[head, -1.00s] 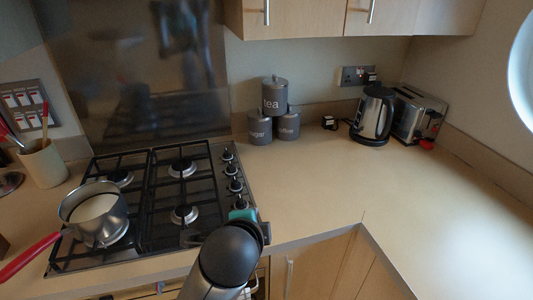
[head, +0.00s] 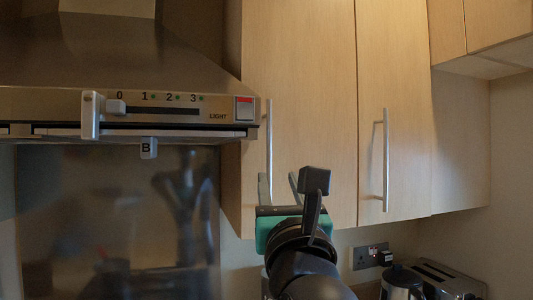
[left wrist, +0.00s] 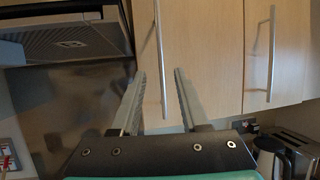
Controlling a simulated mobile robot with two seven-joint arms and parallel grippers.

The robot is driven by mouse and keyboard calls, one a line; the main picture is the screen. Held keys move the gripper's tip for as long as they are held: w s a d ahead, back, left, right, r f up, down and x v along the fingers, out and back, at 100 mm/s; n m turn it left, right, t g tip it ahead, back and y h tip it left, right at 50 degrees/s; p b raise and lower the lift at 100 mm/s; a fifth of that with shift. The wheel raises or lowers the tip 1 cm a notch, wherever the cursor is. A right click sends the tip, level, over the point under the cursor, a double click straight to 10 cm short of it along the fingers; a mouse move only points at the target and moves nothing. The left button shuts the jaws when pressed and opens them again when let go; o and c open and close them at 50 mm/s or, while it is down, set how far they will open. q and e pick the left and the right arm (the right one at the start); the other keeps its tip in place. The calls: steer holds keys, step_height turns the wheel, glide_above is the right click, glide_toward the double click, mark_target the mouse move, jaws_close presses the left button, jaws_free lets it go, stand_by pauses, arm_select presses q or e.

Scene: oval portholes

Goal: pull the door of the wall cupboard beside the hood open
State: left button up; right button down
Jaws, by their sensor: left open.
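The wall cupboard door beside the hood (head: 312,95) is light wood and shut. Its upright silver bar handle (head: 269,150) is on its left edge, close to the hood (head: 150,60). My left gripper (head: 279,184) is open and empty, in front of the lower part of this door, its fingers pointing at it. In the left wrist view the handle (left wrist: 160,50) shows between the two fingertips (left wrist: 160,74), nearer the left one. I cannot tell how far the fingers are from it. My right gripper is not in view.
A second cupboard door (head: 395,80) with its own bar handle (head: 386,160) is just right. The hood's front edge and slider knob stand out at the left. A kettle (head: 402,280) and toaster (head: 450,280) stand below at the right.

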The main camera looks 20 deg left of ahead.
mark_target(270, 147)
arm_select(q)
steer(key=x, duration=0.4)
steer(key=p+x, duration=0.1)
steer(key=x, duration=0.3)
steer(key=p+x, duration=0.1)
steer(key=x, duration=0.3)
steer(key=shift+w+r, duration=0.2)
steer(key=shift+r, duration=0.3)
steer(key=shift+p+x, duration=0.4)
steer(key=shift+x, duration=0.55)
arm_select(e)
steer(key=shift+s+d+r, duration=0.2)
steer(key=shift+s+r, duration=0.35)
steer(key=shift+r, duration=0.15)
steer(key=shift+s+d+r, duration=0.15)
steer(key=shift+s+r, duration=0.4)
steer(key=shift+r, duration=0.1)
arm_select(q)
steer(key=shift+c, duration=0.2)
steer(key=shift+f, duration=0.1)
jaws_close()
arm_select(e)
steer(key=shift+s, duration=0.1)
